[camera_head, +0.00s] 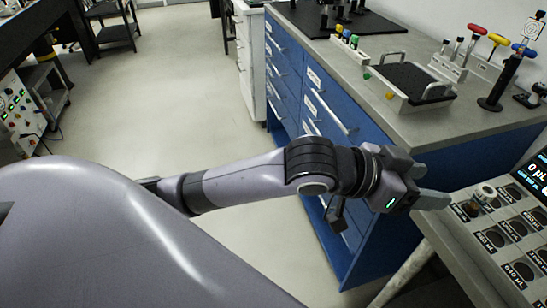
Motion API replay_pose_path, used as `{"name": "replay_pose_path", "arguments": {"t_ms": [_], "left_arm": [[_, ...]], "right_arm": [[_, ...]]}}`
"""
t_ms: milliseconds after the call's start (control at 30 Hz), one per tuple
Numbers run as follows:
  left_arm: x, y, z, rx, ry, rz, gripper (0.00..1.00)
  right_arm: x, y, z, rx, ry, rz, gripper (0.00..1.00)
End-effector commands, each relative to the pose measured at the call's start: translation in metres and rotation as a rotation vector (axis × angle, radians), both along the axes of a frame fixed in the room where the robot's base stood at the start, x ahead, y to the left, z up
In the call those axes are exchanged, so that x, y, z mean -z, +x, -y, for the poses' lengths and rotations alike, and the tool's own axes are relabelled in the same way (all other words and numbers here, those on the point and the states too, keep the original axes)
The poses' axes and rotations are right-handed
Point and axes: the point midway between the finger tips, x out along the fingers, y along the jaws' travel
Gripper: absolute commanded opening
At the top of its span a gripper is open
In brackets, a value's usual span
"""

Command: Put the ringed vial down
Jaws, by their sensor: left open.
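A small vial (485,194) with a pale ringed top and a brownish lower part is at the grey panel (494,262) of labelled round wells at the right. It seems to be at one of the upper-left wells; how deep it sits I cannot tell. My left gripper (434,187) is open and empty, just left of the vial, with its grey fingers pointing toward it. A gap shows between the fingertips and the vial. My right gripper is not in view.
A lit display (537,172) stands behind the panel. A blue-drawered bench (318,105) behind my arm carries a black-topped tray (411,84), colored-handled tools (475,32) and a dark stand (502,82). Open floor (175,90) lies to the left.

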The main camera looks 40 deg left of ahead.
Motion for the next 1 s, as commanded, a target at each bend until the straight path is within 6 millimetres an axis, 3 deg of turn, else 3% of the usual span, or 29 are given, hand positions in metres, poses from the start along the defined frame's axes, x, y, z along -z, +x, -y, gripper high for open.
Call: {"name": "replay_pose_path", "arguments": {"t_ms": [33,267,467,700,800,1000], "left_arm": [[0.016,-0.001,-0.003,-0.022,-0.027,-0.021,0.58],[0.079,-0.003,-0.031,-0.159,-0.093,-0.051,0.58],[0.150,-0.024,-0.070,-0.307,-0.074,-0.093,0.58],[0.242,-0.085,-0.129,-0.474,0.047,-0.167,0.58],[0.270,-0.116,-0.151,-0.521,0.110,-0.195,0.58],[0.300,-0.156,-0.176,-0.566,0.196,-0.230,0.58]], "right_arm": [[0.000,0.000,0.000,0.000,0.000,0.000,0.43],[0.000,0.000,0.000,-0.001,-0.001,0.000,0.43],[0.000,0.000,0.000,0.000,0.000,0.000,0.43],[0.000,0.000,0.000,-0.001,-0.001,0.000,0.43],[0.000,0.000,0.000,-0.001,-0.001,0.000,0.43],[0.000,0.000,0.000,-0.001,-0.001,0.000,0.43]]}}
